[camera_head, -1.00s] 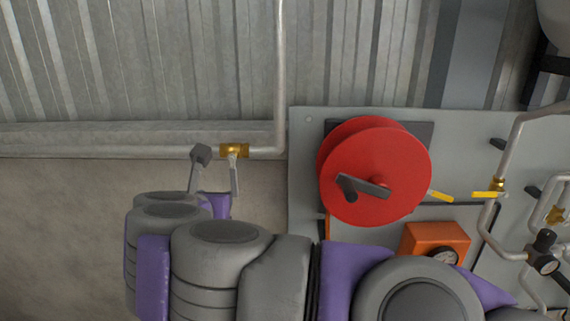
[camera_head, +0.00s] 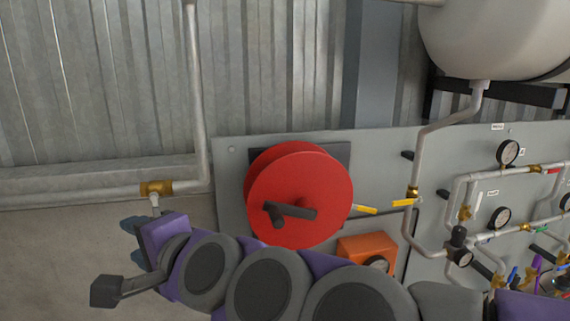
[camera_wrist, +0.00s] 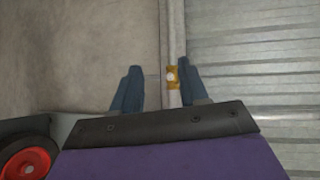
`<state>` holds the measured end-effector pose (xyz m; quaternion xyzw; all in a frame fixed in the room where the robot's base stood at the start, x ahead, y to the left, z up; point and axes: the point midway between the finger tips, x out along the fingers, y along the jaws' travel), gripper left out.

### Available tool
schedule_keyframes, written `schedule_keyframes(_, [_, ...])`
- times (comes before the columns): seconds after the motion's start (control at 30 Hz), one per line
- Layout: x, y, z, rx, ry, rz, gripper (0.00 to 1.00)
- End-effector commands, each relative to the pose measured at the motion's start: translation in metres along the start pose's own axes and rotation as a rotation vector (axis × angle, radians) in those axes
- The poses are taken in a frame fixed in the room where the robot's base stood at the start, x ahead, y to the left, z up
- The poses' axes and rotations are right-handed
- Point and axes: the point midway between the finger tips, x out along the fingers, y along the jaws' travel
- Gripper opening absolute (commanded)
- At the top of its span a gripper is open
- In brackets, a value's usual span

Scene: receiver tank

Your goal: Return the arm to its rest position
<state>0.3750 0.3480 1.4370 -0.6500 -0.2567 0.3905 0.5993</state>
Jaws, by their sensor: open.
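My arm (camera_head: 275,290) stretches from the lower right to the left across the head view, still extended. My gripper (camera_head: 133,240) is at its left end, below a brass valve (camera_head: 157,188) on the wall pipe. Its two blue fingers are apart, with nothing between them that I can make out in the head view. In the wrist view the fingers of my gripper (camera_wrist: 160,92) stand wide apart. The brass valve (camera_wrist: 172,77) appears in the gap between them, farther off on the pipe. I see no contact with the valve.
A red hose reel (camera_head: 325,190) with a dark crank is mounted on a grey panel (camera_head: 232,170) just behind my arm. An orange box (camera_head: 365,246) is below it. Pipes, gauges and yellow-handled valves fill the right. A pale tank (camera_head: 500,35) hangs at upper right.

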Motion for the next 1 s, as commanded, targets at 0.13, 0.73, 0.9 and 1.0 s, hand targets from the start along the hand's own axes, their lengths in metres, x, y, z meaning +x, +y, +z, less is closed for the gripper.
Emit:
schedule_keyframes(0.13, [-0.029, 0.077, -0.019, -0.258, -0.03, 0.241, 0.44])
schedule_keyframes(0.73, [-0.29, 0.344, -0.054, -0.488, -0.44, 1.271, 0.44])
schedule_keyframes(0.9, [-0.33, 0.359, -0.043, -0.435, -0.52, 1.365, 0.44])
schedule_keyframes(1.0, [-0.337, 0.361, -0.041, -0.427, -0.534, 1.38, 0.44])
